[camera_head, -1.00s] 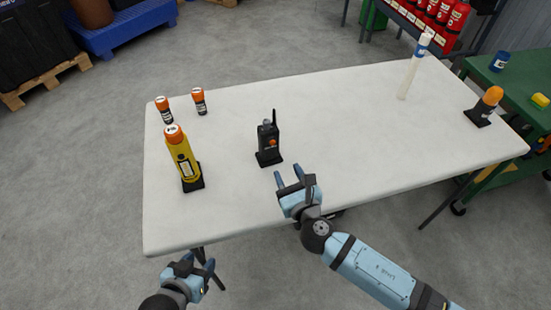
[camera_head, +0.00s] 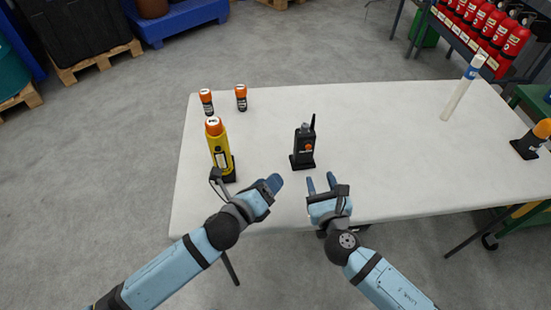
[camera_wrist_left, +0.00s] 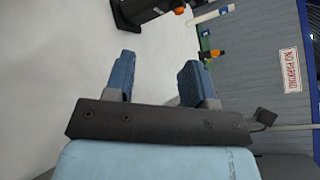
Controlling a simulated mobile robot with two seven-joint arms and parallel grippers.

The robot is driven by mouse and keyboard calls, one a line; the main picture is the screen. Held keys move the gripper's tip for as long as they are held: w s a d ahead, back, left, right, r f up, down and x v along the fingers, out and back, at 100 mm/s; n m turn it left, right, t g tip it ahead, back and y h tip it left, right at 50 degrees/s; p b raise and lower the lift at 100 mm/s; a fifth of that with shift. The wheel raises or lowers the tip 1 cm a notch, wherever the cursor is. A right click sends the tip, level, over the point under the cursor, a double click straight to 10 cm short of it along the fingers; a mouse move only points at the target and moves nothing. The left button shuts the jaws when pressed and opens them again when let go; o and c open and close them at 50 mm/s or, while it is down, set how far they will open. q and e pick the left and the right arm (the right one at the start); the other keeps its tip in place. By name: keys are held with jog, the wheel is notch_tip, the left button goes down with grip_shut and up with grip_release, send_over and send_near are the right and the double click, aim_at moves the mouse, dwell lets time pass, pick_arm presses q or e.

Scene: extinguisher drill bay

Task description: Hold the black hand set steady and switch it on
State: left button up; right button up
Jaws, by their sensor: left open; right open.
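The black hand set (camera_head: 304,145) stands upright on a flat black base on the white table (camera_head: 390,140), its antenna pointing up and an orange mark on its front. Part of it also shows at the top of the left wrist view (camera_wrist_left: 140,10). My left gripper (camera_head: 272,184) is open and empty over the table's front part, to the left of and nearer than the hand set. My right gripper (camera_head: 322,184) is open and empty, just in front of the hand set and slightly right. Neither gripper touches it.
A yellow device with an orange top (camera_head: 218,148) stands left of the hand set, partly behind my left arm. Two small orange-capped cylinders (camera_head: 241,97) (camera_head: 206,101) stand behind it. A white tube (camera_head: 463,88) and an orange-topped item (camera_head: 532,138) are at the right.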

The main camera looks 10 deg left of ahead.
aim_at(303, 128)
pick_arm(q)
jog(key=w+d+r+m, duration=0.1)
jog(key=w+d+m, duration=0.1)
jog(key=w, duration=0.3)
jog(key=w+d+r+m+t, duration=0.1)
jog(key=w+d+r+m, duration=0.1)
jog(key=w+m, duration=0.2)
jog(key=w+d+r+m, duration=0.1)
jog(key=w+d+m, duration=0.2)
jog(key=w, duration=0.4)
jog(key=shift+w+r+m+t, duration=0.3)
jog(key=shift+r+m+t, duration=0.1)
jog(key=shift+m, duration=0.1)
jog(key=shift+c, duration=0.2)
grip_shut()
pick_arm(e)
grip_shut()
dwell(0.3)
dwell(0.5)
